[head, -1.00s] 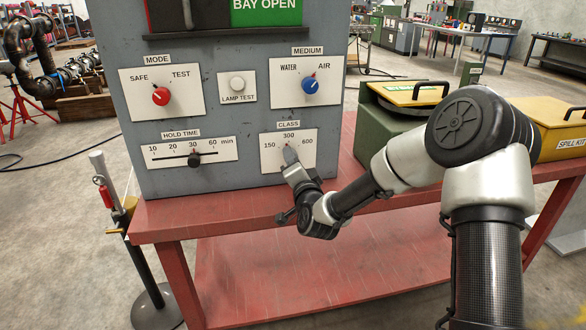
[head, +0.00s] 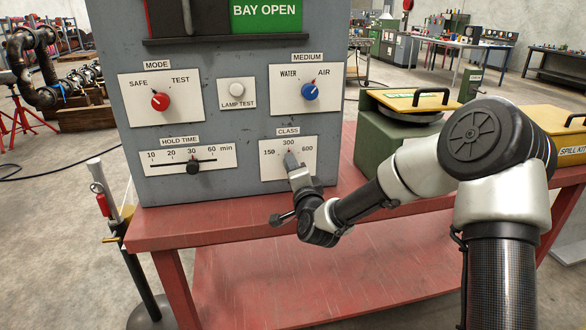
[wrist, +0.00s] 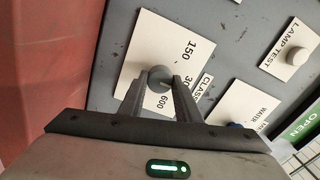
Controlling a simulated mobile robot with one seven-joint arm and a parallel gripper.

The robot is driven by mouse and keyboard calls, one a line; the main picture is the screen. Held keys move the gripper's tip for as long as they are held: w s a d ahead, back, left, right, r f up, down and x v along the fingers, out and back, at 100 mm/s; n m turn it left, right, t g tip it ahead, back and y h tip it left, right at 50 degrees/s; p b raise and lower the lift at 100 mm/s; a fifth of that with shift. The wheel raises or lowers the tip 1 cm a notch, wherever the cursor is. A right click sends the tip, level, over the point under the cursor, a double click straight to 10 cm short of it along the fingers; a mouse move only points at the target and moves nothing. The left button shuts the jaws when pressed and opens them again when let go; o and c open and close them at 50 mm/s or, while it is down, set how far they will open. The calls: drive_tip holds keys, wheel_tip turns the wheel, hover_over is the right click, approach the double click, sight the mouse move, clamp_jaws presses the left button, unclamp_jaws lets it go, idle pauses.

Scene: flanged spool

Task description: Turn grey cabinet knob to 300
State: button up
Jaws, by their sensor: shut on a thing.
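The grey knob (head: 289,158) is on the CLASS plate (head: 267,171) at the lower right of the cabinet front. The plate is marked 150 at left, 300 at top and 600 at right. My gripper (head: 296,172) reaches it from below and covers its lower part. In the wrist view the knob's round grey end (wrist: 160,77) sits between the two fingertips of my gripper (wrist: 159,84), which is shut on it. The knob seems to point up near the 300 mark, but its exact angle is hard to tell.
The red MODE knob (head: 160,102), blue MEDIUM knob (head: 310,92), white lamp test button (head: 236,89) and black HOLD TIME slider (head: 193,168) share the panel. A green box with a yellow lid (head: 412,101) stands right of the cabinet on the red table (head: 215,221).

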drive_tip(key=o, duration=1.1)
drive_tip(key=shift+c, duration=0.2)
drive_tip(key=shift+s, duration=0.1)
drive_tip(key=p+v, duration=0.2)
drive_tip(key=v, duration=1.5)
drive_tip(key=shift+p, duration=0.3)
drive_tip(key=shift+s+r, duration=0.1)
drive_tip(key=s+d+r+n+g+h, duration=0.2)
drive_tip(key=s+d+n+g, duration=0.2)
drive_tip(key=d+n, duration=0.15)
drive_tip(key=s+d+r+n+g+h, duration=0.3)
drive_tip(key=s+d+n+g, duration=0.1)
drive_tip(key=d+n, duration=0.15)
drive_tip(key=s+d+r+g, duration=0.2)
drive_tip(key=s, duration=0.7)
drive_tip(key=s+d+r+g, duration=0.2)
drive_tip(key=s, duration=0.6)
wheel_tip(320, 180, up, 19)
drive_tip(key=p, duration=2)
drive_tip(key=shift+r+n, duration=0.25)
drive_tip(key=shift+n, duration=0.15)
